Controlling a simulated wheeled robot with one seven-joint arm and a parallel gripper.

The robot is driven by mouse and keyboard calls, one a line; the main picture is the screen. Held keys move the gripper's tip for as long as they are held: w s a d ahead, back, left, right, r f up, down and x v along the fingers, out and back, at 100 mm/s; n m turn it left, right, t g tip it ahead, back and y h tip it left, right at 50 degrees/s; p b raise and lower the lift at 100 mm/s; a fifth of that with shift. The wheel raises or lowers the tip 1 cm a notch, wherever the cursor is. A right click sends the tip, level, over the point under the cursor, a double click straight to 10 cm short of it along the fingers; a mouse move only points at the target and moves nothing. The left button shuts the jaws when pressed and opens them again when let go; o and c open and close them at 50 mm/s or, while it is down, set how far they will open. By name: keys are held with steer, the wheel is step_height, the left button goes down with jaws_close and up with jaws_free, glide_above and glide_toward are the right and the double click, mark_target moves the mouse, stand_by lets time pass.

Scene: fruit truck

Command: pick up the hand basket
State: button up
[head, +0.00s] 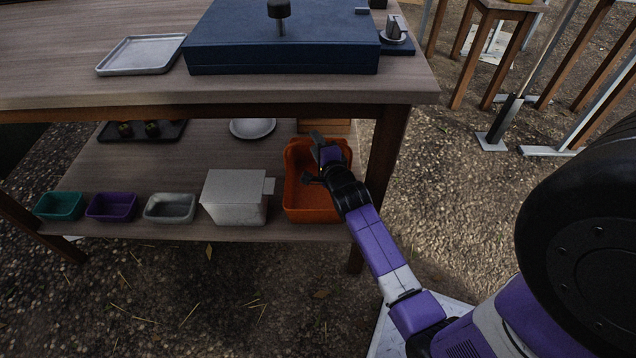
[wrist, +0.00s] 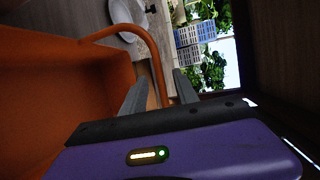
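The hand basket is an orange open-topped basket (head: 296,209) on the lower shelf, at its right end beside the table leg. In the wrist view its orange wall (wrist: 50,110) fills the left, and its thin curved handle (wrist: 151,45) arches over to the middle. My gripper (head: 313,160) is over the basket in the head view. In the wrist view my gripper (wrist: 160,74) is open, with one finger on each side of the handle's side bar. The fingers look apart from the bar. Part of the basket is hidden behind my arm.
A white box (head: 234,197) stands just left of the basket, then small grey (head: 170,209), purple (head: 112,207) and teal (head: 59,206) bins. The tabletop (head: 420,85) overhangs the shelf, and a table leg (head: 386,150) stands close at right. A white plate (head: 253,128) lies behind.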

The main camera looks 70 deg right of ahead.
steer(key=shift+b+x, duration=0.45)
steer(key=shift+x, duration=1.4)
jaws_close()
steer(key=shift+w+a+r, duration=0.1)
